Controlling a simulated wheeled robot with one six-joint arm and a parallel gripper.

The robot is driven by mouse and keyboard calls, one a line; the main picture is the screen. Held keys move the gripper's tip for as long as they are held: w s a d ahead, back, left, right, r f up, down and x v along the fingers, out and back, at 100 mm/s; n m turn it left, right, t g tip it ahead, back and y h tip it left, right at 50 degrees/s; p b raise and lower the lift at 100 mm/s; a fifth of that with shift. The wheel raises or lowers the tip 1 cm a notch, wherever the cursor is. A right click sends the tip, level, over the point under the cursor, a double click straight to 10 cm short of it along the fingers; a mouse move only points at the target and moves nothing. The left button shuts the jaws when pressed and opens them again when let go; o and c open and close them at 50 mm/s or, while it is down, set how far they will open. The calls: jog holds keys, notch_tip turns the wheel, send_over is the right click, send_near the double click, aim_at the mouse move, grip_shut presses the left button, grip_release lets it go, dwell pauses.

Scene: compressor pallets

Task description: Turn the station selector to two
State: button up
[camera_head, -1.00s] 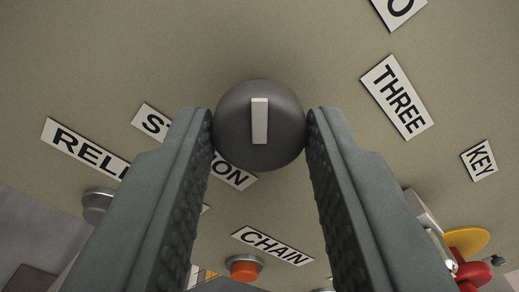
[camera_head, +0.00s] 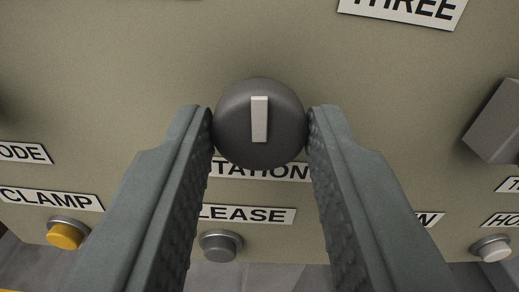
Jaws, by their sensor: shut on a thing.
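The station selector (camera_head: 233,138) is a round dark grey knob on the beige panel, with a white pointer bar (camera_head: 259,119) pointing nearly straight up in the picture. My gripper (camera_head: 260,122) is shut on this knob, one finger touching each side. The STATION label (camera_head: 262,170) is just below the knob, partly hidden by the fingers. The THREE label (camera_head: 405,8) is cut off at the top right edge. Only the lower edge of another label shows at the top left; its text is out of view, and I see no TWO label.
Below are a RELEASE label (camera_head: 248,215) over a grey button (camera_head: 220,245), and a CLAMP label (camera_head: 50,199) over a yellow button (camera_head: 66,234). A grey block (camera_head: 497,122) juts out at the right. A white button (camera_head: 492,248) is at the lower right. Bare panel lies above the knob.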

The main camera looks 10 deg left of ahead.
jog(key=shift+m, duration=0.5)
jog(key=o, duration=1)
jog(key=shift+s, duration=0.1)
jog(key=v, duration=1.7)
jog(key=shift+s, duration=0.1)
